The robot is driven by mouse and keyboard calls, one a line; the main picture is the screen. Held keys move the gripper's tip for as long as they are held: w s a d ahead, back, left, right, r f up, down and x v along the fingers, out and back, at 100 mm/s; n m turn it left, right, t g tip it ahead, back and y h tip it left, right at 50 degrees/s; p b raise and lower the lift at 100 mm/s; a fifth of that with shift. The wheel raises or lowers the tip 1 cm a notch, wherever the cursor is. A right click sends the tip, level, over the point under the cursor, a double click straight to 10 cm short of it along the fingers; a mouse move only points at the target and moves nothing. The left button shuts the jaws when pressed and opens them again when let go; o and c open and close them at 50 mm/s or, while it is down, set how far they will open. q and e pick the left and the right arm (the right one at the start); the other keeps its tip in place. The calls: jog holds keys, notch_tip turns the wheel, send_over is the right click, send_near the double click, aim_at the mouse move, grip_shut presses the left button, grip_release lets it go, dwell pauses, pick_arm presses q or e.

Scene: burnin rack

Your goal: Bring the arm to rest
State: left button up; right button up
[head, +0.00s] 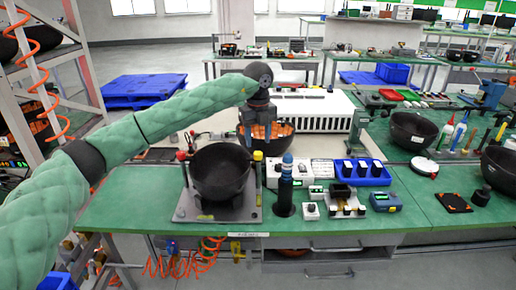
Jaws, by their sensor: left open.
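My left arm (150,122) comes in from the left in a green padded sleeve and reaches over the bench. My left gripper (258,142) points down, open, above the bench just behind and right of a black bowl (220,172). Another bowl with orange contents (278,133) lies behind the gripper; the gripper hides part of it. I cannot tell whether the fingers touch either bowl. Nothing is visibly held. My right gripper is not in view.
The green bench (130,207) carries a grey plate (187,209) under the black bowl, a dark upright cylinder (285,190), a blue tray (377,178) and a white ribbed unit (318,112). A metal rack (85,62) stands at left. Bench space at front left is clear.

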pick_arm(q)
notch_tip(320, 180, up, 2)
jog(key=shift+r, duration=0.6)
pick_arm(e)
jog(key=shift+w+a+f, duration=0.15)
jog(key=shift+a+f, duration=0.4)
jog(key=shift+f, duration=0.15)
